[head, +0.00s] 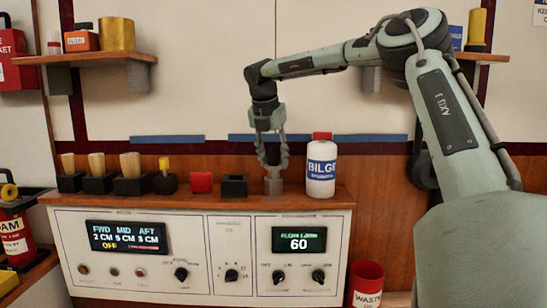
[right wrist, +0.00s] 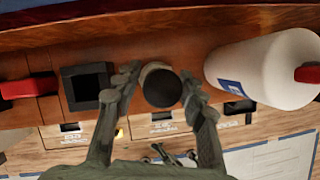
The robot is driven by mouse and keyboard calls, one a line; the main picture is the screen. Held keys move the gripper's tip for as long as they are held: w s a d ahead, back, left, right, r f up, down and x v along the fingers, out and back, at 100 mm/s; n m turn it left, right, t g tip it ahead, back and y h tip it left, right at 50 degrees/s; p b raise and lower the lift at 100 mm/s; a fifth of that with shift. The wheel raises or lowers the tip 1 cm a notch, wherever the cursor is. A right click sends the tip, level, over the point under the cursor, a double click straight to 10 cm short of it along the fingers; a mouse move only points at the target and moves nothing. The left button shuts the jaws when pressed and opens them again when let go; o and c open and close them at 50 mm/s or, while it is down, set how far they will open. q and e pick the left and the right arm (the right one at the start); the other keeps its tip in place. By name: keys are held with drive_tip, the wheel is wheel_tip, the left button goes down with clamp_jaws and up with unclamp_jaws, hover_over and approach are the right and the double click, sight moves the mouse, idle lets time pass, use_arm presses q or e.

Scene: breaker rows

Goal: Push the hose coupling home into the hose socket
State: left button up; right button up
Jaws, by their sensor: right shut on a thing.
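The hose coupling (head: 273,155) is a dark, upright round piece between the fingers of my right gripper (head: 271,160). In the right wrist view its dark round end (right wrist: 162,88) shows between the two fingertips of the right gripper (right wrist: 160,82), which is shut on it. A short grey upright piece (head: 273,186), seemingly the hose socket, stands on the console ledge directly below the coupling. In the head view the two look lined up; I cannot tell how far the coupling is in. My left gripper is not in view.
A white BILGE bottle (head: 320,170) with a red cap stands close right of the gripper. A black square holder (head: 235,186) and a red block (head: 202,182) are to the left, then several wooden-handled pieces in black holders. The console front (head: 206,250) drops below the ledge.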

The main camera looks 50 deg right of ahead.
drive_tip(key=shift+f+b, duration=1.05)
drive_tip(key=shift+f, duration=0.4)
drive_tip(key=o, duration=1.4)
drive_tip(key=v, duration=1.2)
